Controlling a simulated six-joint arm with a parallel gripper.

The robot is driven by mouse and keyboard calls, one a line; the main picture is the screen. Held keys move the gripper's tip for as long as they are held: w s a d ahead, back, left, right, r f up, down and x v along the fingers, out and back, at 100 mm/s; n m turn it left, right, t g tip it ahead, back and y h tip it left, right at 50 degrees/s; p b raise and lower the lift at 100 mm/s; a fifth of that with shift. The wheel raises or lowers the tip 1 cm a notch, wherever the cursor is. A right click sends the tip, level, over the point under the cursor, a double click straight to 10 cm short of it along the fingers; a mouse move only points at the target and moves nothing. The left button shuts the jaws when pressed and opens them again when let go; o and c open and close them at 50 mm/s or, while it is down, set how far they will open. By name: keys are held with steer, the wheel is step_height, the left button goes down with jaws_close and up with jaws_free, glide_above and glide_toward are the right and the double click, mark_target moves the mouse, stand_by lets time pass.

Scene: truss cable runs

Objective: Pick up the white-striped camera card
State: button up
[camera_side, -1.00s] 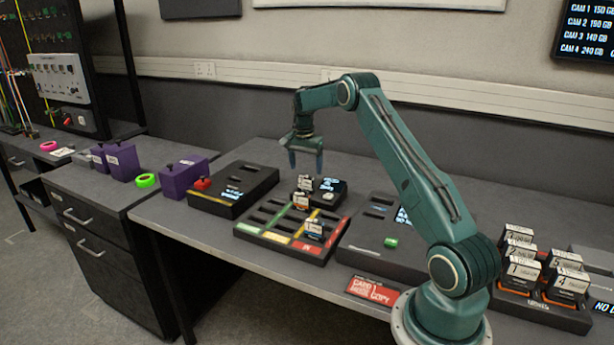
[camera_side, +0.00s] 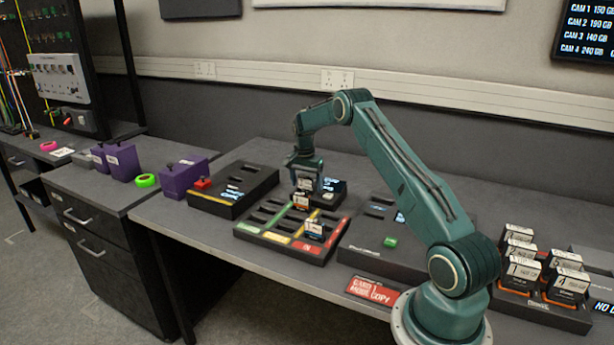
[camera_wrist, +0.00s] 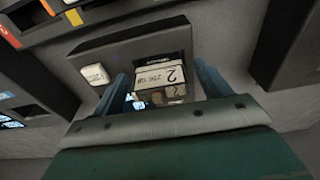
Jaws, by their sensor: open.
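In the side view this card (camera_side: 305,185) is partly hidden between the fingers. I cannot make out clearly whether it bears the white stripe.
The slotted tray (camera_side: 262,236) has green, yellow and red strips. A small dark unit with a lit screen (camera_side: 333,186) is close to the gripper's right. A black box (camera_side: 235,190) is left, a wide dark panel (camera_side: 365,245) right, and a rack of several cards (camera_side: 540,310) far right.

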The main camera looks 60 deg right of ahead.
steer(key=shift+f, duration=0.3)
steer(key=c, duration=1.2)
steer(key=shift+o, duration=0.2)
steer(key=shift+r, duration=0.15)
steer(key=shift+r, duration=4.9)
steer(key=shift+r, duration=0.1)
